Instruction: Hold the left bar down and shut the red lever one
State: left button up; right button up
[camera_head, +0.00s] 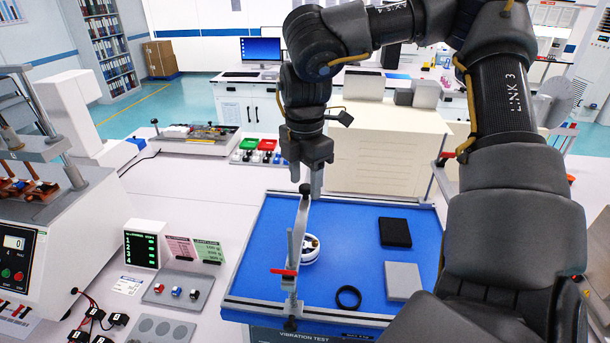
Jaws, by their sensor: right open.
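The left bar (301,225) is a thin metal bar running front to back over the left part of the blue vibration table (350,215). A black knob (306,188) is at its far end. The red lever (283,271) is at its near end, sticking out to the left beside an upright post. My right gripper (306,182) is open, pointing down at the far end of the bar, with its fingers around or just above the knob. I cannot tell whether they touch it. My left gripper is not in view.
On the blue surface are a white round part (309,250) beside the bar, a black ring (348,297), a black block (395,232) and a grey block (402,281). Another bar with a red lever (447,156) is at the right edge, partly behind my right arm. A green-digit display (141,247) stands left.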

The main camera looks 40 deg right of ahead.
jog(key=shift+f, duration=0.35)
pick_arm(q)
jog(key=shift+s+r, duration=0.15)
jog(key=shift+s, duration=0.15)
pick_arm(e)
jog(key=shift+f, duration=0.1)
grip_shut()
jog(key=shift+c, duration=0.9)
grip_release()
jog(key=shift+r, duration=0.2)
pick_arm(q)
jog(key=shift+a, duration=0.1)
pick_arm(e)
jog(key=shift+r, duration=0.25)
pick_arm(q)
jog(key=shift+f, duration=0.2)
